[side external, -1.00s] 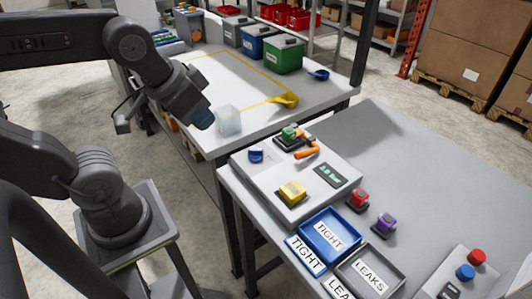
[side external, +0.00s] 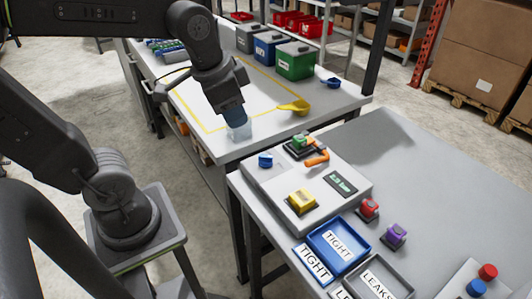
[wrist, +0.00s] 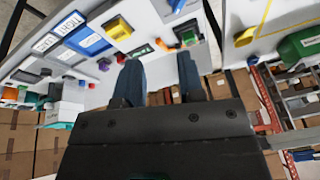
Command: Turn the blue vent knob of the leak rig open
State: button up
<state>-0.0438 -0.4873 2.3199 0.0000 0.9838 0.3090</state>
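The leak rig (side external: 278,192) is a pale grey box on the right-hand table. Its blue vent knob (side external: 265,160) stands at the box's left back corner; I cannot tell its setting. A blue knob also shows at the top edge of the wrist view (wrist: 176,4), partly cut off. The rig bears an orange lever (side external: 317,158) by a green part (side external: 299,142), a yellow block (side external: 301,200) and a display (side external: 341,183). My gripper (side external: 233,118) is up and left of the knob, apart from it. In the wrist view its fingers (wrist: 160,76) are apart and empty.
A blue TIGHT tray (side external: 320,258), a grey LEAKS tray (side external: 400,286), and red (side external: 369,208) and purple (side external: 396,235) parts stand in front of the rig.

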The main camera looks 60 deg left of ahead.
aim_at(266, 156)
jog(key=shift+o, duration=0.3)
jog(key=w+a+f+m+g, duration=0.3)
jog(key=w+m, duration=0.2)
jog(key=w, duration=0.4)
jog(key=shift+w+a+f+m+g, duration=0.15)
jog(key=shift+f+m+g, duration=0.15)
jog(key=shift+m+g, duration=0.1)
notch_tip(266, 156, down, 14)
jog(key=shift+r, duration=0.1)
grip_shut()
